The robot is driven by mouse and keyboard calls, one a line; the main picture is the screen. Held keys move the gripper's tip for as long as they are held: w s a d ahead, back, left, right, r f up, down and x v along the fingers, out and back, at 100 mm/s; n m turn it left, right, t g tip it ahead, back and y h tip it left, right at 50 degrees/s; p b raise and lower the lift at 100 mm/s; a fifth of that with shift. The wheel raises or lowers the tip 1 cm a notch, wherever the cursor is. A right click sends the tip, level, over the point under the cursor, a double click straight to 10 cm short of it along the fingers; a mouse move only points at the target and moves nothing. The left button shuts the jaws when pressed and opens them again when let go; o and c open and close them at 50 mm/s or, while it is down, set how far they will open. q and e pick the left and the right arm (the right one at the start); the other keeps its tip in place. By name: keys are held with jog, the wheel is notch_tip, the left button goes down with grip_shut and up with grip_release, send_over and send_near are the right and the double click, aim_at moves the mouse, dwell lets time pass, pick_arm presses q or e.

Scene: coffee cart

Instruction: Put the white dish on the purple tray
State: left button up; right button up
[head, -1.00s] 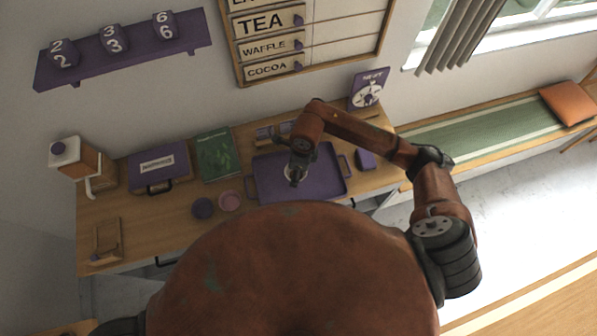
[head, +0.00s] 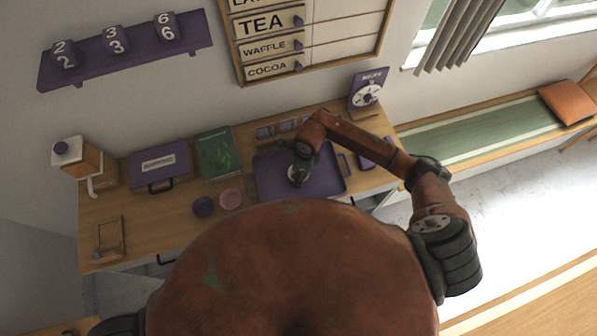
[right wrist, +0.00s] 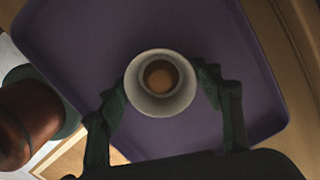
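The white dish (right wrist: 133,84) is round with a brown middle. In the right wrist view it sits centred between the dark fingers of my right gripper (right wrist: 162,84), which close against opposite sides of its rim. The purple tray (right wrist: 75,35) fills most of that view behind the dish. In the head view the tray (head: 325,182) lies on the wooden counter, and my right gripper (head: 298,180) points down over it with the dish mostly hidden beneath. I cannot tell whether the dish touches the tray. My left gripper is not in view.
A green book (head: 217,154), a purple case (head: 160,162) and a dispenser (head: 85,160) stand further left. A dial card (head: 368,88) stands behind right. The front left counter is mostly clear.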

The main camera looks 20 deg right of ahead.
jog(key=shift+o, duration=1.4)
jog(key=shift+r, duration=0.25)
jog(key=shift+w+r, duration=0.1)
jog(key=shift+r, duration=0.25)
notch_tip(320, 180, up, 11)
jog(key=d+b, duration=0.1)
jog(key=shift+s+d+b, duration=0.15)
jog(key=shift+s+b, duration=0.2)
jog(key=shift+b, duration=0.05)
